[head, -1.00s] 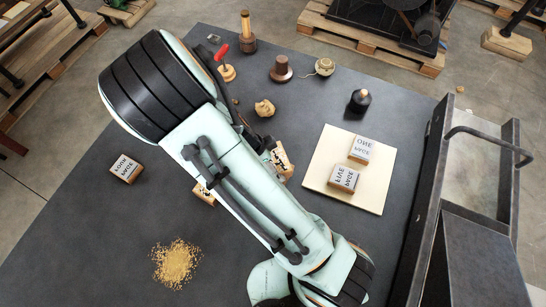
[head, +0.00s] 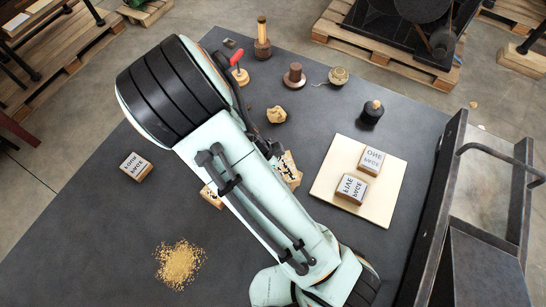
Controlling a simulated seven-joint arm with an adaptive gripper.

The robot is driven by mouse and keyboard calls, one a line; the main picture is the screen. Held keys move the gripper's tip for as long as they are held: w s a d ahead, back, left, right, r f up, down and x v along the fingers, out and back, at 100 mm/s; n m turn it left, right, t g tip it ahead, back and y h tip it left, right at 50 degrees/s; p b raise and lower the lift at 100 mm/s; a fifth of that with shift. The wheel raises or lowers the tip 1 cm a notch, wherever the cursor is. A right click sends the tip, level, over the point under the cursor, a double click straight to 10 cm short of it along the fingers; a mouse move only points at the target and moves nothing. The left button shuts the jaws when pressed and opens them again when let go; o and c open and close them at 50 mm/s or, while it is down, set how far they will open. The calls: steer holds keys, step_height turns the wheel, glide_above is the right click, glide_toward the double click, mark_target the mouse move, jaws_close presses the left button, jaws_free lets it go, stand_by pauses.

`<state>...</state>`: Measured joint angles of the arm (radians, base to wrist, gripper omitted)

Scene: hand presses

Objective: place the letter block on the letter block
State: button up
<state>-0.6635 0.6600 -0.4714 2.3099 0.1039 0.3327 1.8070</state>
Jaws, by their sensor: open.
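Letter blocks with wooden sides and pale lettered faces lie about the table. One letter block (head: 136,167) lies alone at the left. Two more, an upper letter block (head: 370,160) and a lower letter block (head: 351,188), lie close together on the cream board (head: 377,210). Two lettered wooden pieces, one (head: 291,170) right of my arm and one (head: 211,197) left of it, are partly covered by the arm. Only dark parts of my gripper (head: 267,149) show, beside the right piece; the jaws are open. The fingertips are mostly hidden, and contact cannot be told.
Along the back stand a wooden-handled tool (head: 262,40), a red-handled tool (head: 238,72), a brown knob-shaped piece (head: 294,77) and a black bottle (head: 371,113). Golden grains (head: 180,264) lie front left. A metal cart (head: 490,200) stands at the right. The left table area is mostly clear.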

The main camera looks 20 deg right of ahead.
steer(key=v, duration=1)
steer(key=s+r+n+y, duration=0.2)
steer(key=s+r+n, duration=0.3)
steer(key=s+n, duration=0.2)
steer(key=s+d+r+n+y, duration=0.1)
steer(key=s+r+n+y, duration=0.2)
steer(key=n, duration=0.9)
steer(key=s+r, duration=0.2)
steer(key=s, duration=0.2)
steer(key=shift+s, duration=0.35)
